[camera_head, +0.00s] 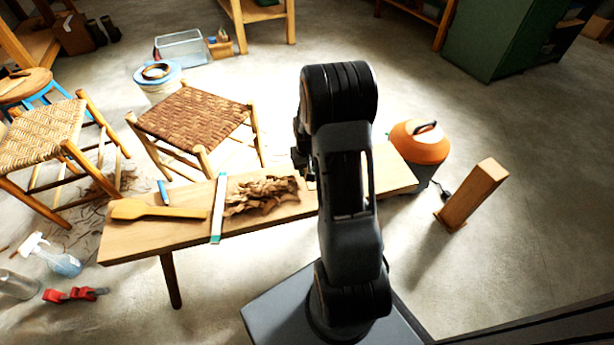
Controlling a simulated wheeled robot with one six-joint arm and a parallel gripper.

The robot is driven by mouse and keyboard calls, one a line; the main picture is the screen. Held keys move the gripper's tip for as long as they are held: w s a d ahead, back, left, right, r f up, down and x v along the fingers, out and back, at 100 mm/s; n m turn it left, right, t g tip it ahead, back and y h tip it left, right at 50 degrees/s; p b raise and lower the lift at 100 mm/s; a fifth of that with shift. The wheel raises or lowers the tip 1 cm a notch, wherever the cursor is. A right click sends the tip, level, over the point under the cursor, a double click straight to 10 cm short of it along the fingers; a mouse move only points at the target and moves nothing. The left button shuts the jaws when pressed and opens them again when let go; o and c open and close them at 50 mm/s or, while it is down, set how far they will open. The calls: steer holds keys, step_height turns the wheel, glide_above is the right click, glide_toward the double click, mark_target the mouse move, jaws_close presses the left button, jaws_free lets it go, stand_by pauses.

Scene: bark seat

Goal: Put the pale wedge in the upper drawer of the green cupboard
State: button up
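The green cupboard (500,38) stands at the upper right, cut by the top edge of the view; no drawer front can be made out. A pale, flat wooden piece (152,210) with a narrow tail lies on the left end of the wooden bench (185,237); I cannot tell whether it is the pale wedge. No other clear wedge shows. My arm stands upright in front of the bench's right half and hides part of it. Only a dark edge of my gripper (303,163) shows beside the arm, over the bench; its fingers are not clear.
On the bench lie a blue marker (163,192), a white and teal strip (217,208) and brown bark pieces (262,194). A woven stool (193,120) stands behind. An orange-topped vacuum (420,145) and a wooden post (472,195) stand right. Floor towards the cupboard looks clear.

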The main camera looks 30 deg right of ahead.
step_height(320, 180, down, 3)
steer(key=shift+f+b, duration=0.2)
steer(key=shift+b, duration=0.75)
steer(key=shift+r, duration=0.1)
steer(key=o, duration=0.4)
steer(key=shift+f, duration=0.2)
steer(key=o, duration=0.5)
steer(key=shift+r, duration=0.15)
